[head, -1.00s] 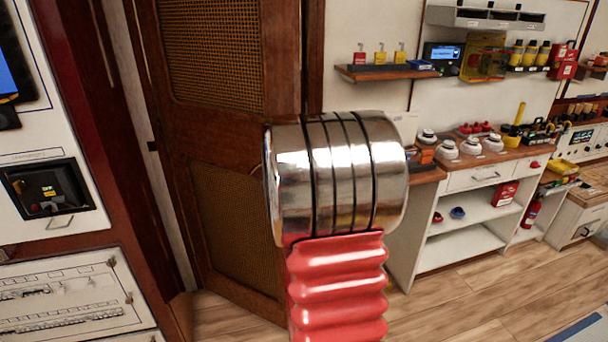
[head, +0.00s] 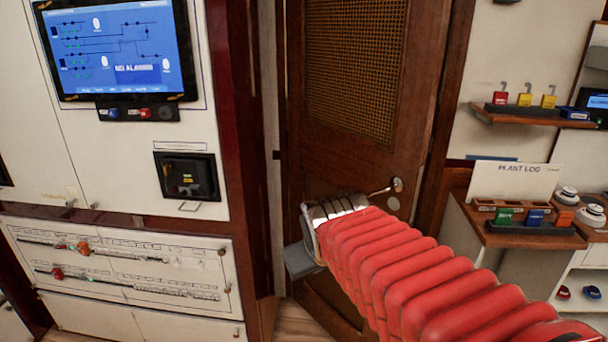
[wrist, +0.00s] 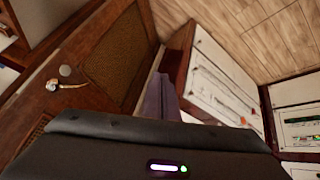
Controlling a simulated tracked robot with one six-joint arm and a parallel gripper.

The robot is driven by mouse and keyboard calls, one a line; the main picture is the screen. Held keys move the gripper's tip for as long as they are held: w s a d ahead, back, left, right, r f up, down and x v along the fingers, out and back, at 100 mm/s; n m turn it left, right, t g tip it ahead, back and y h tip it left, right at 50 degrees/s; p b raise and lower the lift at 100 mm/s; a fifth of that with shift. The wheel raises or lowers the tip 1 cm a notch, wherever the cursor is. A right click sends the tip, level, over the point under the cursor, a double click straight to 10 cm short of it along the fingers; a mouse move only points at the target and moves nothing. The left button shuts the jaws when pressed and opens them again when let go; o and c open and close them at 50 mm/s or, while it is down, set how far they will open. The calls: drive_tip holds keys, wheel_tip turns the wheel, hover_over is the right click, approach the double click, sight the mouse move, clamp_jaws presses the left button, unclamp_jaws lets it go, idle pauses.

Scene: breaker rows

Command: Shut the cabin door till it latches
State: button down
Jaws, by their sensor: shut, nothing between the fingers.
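The cabin door (head: 352,130) is dark brown wood with woven cane panels and stands in the middle of the head view. Its metal lever handle (head: 384,190) is near its right side, just right of my arm's end. The frames do not clearly show whether the door is ajar or latched. My gripper (head: 298,262) is low in front of the door's left part, partly hidden behind my arm. In the wrist view, the door (wrist: 112,50) and handle (wrist: 58,86) lie left of the shut, empty fingers (wrist: 160,95). I cannot tell whether they touch the door.
A white switchboard (head: 130,270) with a blue screen (head: 115,48) stands left of the door, edged by a dark red post (head: 235,150). A wooden counter (head: 520,237) with a small rack and plant log board is at the right. Wood floor (wrist: 255,35) shows clear.

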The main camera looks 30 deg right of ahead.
drive_tip(key=s+a+f+y, duration=0.2)
drive_tip(key=s+a, duration=0.8)
drive_tip(key=shift+s+a+f+n+g+y, duration=0.25)
drive_tip(key=shift+s+f+n+g+y, duration=0.05)
drive_tip(key=shift+g, duration=0.1)
